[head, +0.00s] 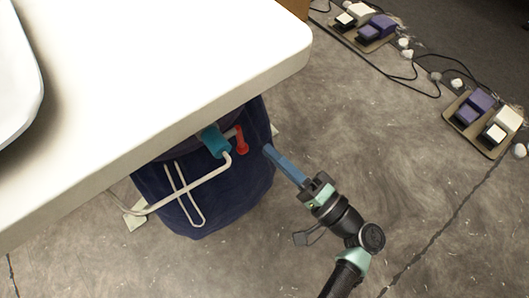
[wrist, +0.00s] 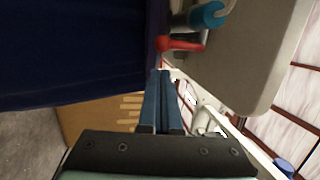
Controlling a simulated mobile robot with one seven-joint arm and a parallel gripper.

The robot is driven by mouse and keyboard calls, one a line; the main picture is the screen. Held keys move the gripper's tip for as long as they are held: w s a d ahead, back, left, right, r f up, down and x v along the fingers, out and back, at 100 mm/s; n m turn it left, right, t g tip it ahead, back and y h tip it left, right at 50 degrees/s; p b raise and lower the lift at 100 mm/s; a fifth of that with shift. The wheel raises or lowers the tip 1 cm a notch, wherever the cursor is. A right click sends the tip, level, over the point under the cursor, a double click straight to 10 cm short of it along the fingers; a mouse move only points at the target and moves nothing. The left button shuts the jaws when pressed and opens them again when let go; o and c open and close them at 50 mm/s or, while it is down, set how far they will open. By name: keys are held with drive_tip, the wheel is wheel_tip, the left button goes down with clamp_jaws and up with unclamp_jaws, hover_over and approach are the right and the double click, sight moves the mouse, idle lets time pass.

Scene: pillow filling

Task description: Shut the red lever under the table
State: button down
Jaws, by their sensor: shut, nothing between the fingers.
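The red lever (head: 241,141) sits under the table's edge, beside a teal fitting (head: 214,141) and above a dark blue fabric bag (head: 225,200). In the wrist view the red lever (wrist: 172,43) shows just beyond my fingertips, with its knob at the left end. My gripper (head: 268,150) is shut and empty, with long blue fingers pointing up and left toward the lever. In the head view the fingertips are a short way right of the lever and slightly lower. In the wrist view my gripper (wrist: 161,72) appears close to the lever, and I cannot tell whether they touch.
The white table (head: 170,70) overhangs the lever. A white bent metal rod (head: 190,185) runs in front of the bag. Foot pedals (head: 368,30) and more pedals (head: 485,118) with black cables lie on the floor at the right. The floor around my arm is clear.

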drive_tip(key=shift+a+r, duration=0.15)
drive_tip(key=shift+a, duration=0.9)
drive_tip(key=shift+w+a+f, duration=0.1)
drive_tip(key=shift+w+a, duration=0.05)
drive_tip(key=shift+a, duration=0.25)
drive_tip(key=shift+w+a+f, duration=0.1)
drive_tip(key=shift+w+a, duration=0.05)
drive_tip(key=shift+a, duration=0.25)
